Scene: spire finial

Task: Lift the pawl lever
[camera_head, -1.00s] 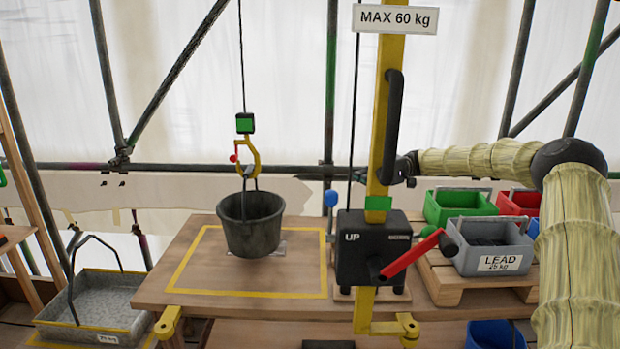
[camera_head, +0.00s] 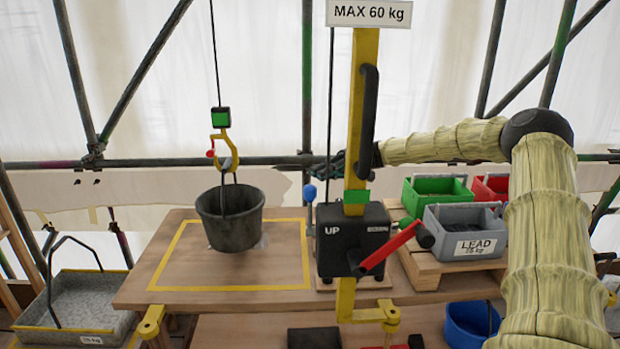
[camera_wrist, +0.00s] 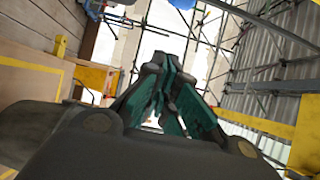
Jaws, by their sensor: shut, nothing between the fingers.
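The winch box (camera_head: 352,240), black and marked "UP", sits on the yellow post (camera_head: 362,110). A short lever with a blue knob (camera_head: 309,193) stands upright at its left side; I take it to be the pawl lever. A red crank handle (camera_head: 390,248) is on the front of the box. My gripper (camera_head: 335,168) reaches in from the right behind the post, its dark fingers just above and right of the blue knob, apparently apart from it. In the wrist view its teal-sided fingers (camera_wrist: 165,90) are together and empty. The post hides part of the gripper.
A dark bucket (camera_head: 230,218) hangs from a yellow hook (camera_head: 226,150) over the yellow-marked board. Grey (camera_head: 465,232), green (camera_head: 437,196) and red crates stand right. A grey tray (camera_head: 75,305) is at left. The post and its black handle (camera_head: 368,120) stand close to my arm.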

